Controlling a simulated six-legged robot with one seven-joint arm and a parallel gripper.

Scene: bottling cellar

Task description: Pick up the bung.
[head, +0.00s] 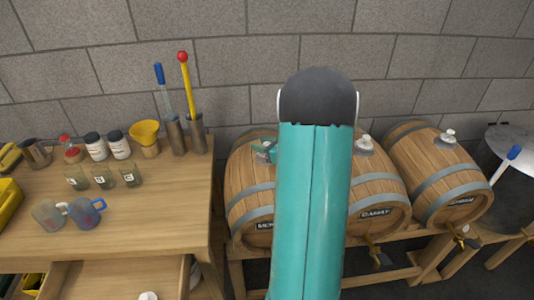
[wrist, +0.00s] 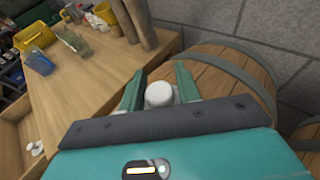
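The bung (wrist: 158,95) is a pale, rounded knob on top of the left barrel (wrist: 214,75). In the wrist view it sits between the two teal fingers of my gripper (wrist: 160,72). The fingers stand apart, one on each side, with small gaps to the bung, so my gripper is open around it. In the head view, my gripper (head: 265,150) is at the top of the left barrel (head: 247,190), partly hidden by my arm. The bung cannot be made out clearly there.
Two more barrels, the middle (head: 375,190) and right (head: 432,172), carry similar pale bungs (head: 364,143) (head: 448,136). A wooden bench (head: 150,205) at left holds mugs, jars, a yellow funnel (head: 145,132) and tubes with tall tools (head: 187,90). An open drawer (head: 100,280) is below. A stone wall stands behind.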

